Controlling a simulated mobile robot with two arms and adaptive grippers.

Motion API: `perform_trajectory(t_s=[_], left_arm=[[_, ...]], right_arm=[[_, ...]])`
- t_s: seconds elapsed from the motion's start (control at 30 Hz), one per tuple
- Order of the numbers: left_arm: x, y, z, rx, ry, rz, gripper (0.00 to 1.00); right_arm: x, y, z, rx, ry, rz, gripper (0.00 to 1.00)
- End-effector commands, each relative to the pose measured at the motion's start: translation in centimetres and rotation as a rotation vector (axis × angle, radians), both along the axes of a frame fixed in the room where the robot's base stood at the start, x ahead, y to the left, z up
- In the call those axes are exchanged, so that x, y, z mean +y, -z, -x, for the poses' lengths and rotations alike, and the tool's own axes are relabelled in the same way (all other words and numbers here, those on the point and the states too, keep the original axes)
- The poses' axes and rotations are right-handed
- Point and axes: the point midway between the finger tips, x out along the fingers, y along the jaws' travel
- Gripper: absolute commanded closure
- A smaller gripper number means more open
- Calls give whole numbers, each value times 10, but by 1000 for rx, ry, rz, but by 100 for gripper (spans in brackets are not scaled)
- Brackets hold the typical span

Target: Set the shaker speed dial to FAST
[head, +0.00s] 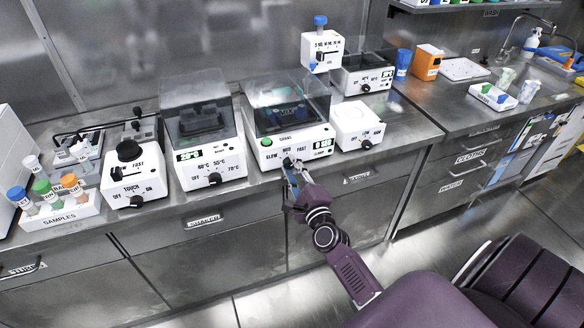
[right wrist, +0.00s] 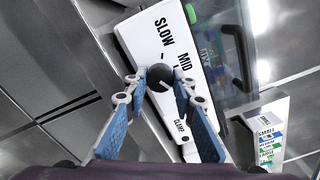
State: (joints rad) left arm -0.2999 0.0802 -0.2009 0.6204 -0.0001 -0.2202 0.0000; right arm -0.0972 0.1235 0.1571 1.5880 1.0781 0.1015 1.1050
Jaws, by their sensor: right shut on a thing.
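The shaker (head: 265,152) is a white box with a clear dark lid, a green button and a small display, on the bench at the middle of the head view. Its front panel (right wrist: 150,38) reads SLOW, MID and FAST, with CLAMP lower down. The dark round speed dial (right wrist: 159,77) shows between my fingertips in the right wrist view. My right gripper (head: 290,166) is at the shaker's front, its blue fingers (right wrist: 160,82) shut on the dial from both sides. I cannot tell where the dial points. My left gripper is not in view.
A white heater with a dark lid (head: 205,170) stands left of the shaker, and a vortex mixer (head: 133,180) beyond it. A white box with a dial (head: 357,118) stands close on the right. The bench front has drawers (head: 210,240).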

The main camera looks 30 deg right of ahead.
Motion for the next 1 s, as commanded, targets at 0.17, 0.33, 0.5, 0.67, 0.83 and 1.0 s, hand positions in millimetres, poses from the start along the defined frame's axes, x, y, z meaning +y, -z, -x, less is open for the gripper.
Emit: perform_trajectory(t_s=[0.17, 0.33, 0.5, 0.67, 0.83, 1.0], left_arm=[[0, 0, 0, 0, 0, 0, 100], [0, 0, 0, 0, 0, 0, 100], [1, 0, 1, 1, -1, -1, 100], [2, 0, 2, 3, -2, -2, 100], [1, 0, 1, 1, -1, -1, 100], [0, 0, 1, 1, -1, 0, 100]], right_arm=[[0, 1, 0, 1, 0, -2, 72], [0, 1, 0, 1, 0, -1, 58], [0, 1, 0, 2, -1, 0, 58], [2, 2, 6, 3, 0, -1, 58], [7, 2, 28, 4, 0, -1, 58], [13, 1, 54, 2, 0, 0, 58]])
